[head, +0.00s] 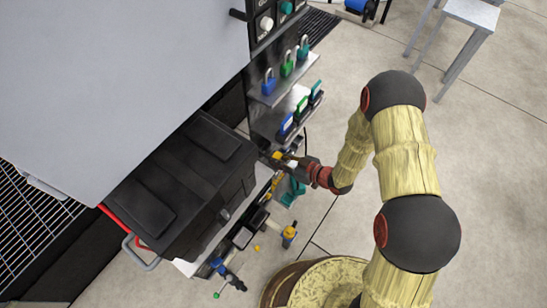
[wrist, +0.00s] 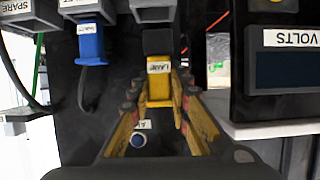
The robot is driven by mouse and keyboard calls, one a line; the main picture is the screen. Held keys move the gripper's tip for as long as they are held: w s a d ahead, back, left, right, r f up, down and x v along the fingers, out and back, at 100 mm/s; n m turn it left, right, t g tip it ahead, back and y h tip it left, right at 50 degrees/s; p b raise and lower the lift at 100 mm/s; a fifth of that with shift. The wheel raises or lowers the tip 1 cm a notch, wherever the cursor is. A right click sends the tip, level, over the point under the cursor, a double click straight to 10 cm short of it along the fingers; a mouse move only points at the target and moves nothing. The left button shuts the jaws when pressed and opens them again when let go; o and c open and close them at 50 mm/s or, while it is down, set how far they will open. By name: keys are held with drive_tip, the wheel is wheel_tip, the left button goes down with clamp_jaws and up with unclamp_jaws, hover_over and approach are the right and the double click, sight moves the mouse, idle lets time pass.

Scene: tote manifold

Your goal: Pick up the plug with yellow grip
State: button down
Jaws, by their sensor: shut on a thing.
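The plug with yellow grip (wrist: 158,92) is in the middle of the wrist view, with a white label that seems to read LAMP. Its dark upper part (wrist: 157,42) sits just below a grey labelled socket (wrist: 152,10); I cannot tell if they touch. My gripper (wrist: 160,100) has its yellow fingers on both sides of the plug and is shut on it. In the head view my gripper (head: 288,160) is at the panel beside the black case, and a bit of yellow (head: 277,154) shows at its tips; the rest of the plug is hidden there.
A blue plug (wrist: 90,45) with a cable hangs left of the yellow one. A VOLTS meter (wrist: 285,65) stands close on the right. Open floor lies right.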

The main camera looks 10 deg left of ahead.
drive_tip(key=s+a+r+p+v, duration=0.1)
drive_tip(key=r+p+v, duration=0.1)
drive_tip(key=v, duration=1.2)
drive_tip(key=shift+s+a+p, duration=0.4)
drive_tip(key=shift+p, duration=0.15)
drive_tip(key=shift+a+r, duration=0.1)
